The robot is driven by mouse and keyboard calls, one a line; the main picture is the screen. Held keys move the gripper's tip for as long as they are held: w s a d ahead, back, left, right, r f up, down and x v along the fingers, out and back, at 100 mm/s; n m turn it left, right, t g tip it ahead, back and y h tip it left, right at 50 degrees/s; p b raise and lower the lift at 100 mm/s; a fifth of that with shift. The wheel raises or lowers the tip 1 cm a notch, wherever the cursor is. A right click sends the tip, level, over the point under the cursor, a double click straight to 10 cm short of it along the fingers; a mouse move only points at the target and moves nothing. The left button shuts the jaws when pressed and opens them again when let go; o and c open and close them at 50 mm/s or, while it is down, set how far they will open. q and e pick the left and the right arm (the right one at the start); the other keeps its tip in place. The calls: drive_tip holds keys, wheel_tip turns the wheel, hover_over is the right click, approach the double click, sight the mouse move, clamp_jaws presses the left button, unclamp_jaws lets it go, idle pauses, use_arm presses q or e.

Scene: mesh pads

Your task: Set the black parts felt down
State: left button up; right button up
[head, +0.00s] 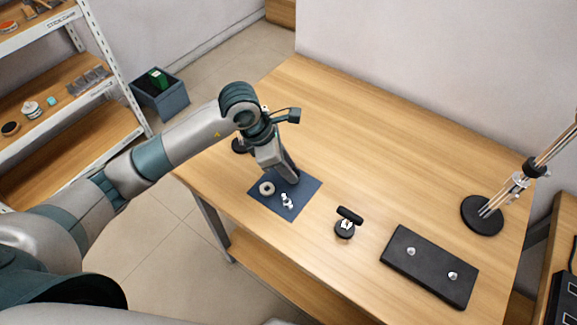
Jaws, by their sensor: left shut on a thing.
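My left gripper (288,172) reaches down over the far part of a dark blue mat (272,203) on the wooden table. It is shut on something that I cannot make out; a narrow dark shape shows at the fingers. I cannot tell whether it touches the mat. A pale ring (267,188) and a small white and metal part (287,201) sit on the mat. A black rectangular slab (430,283) lies at the right front of the table with two small shiny knobs on it. I cannot tell which of these is the felt. My right gripper is not in view.
A small round dark thing with a black bar (347,223) stands between mat and slab. A black round base (482,216) with rods stands at the right. Another dark round thing is partly hidden behind my left arm. The table's far middle is clear. Shelves (60,80) stand left.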

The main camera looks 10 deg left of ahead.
use_arm(q)
drive_tip(key=shift+f, duration=0.45)
drive_tip(key=shift+f, duration=0.2)
drive_tip(key=o, duration=1)
drive_tip(key=shift+r, duration=0.2)
drive_tip(key=shift+r, duration=0.1)
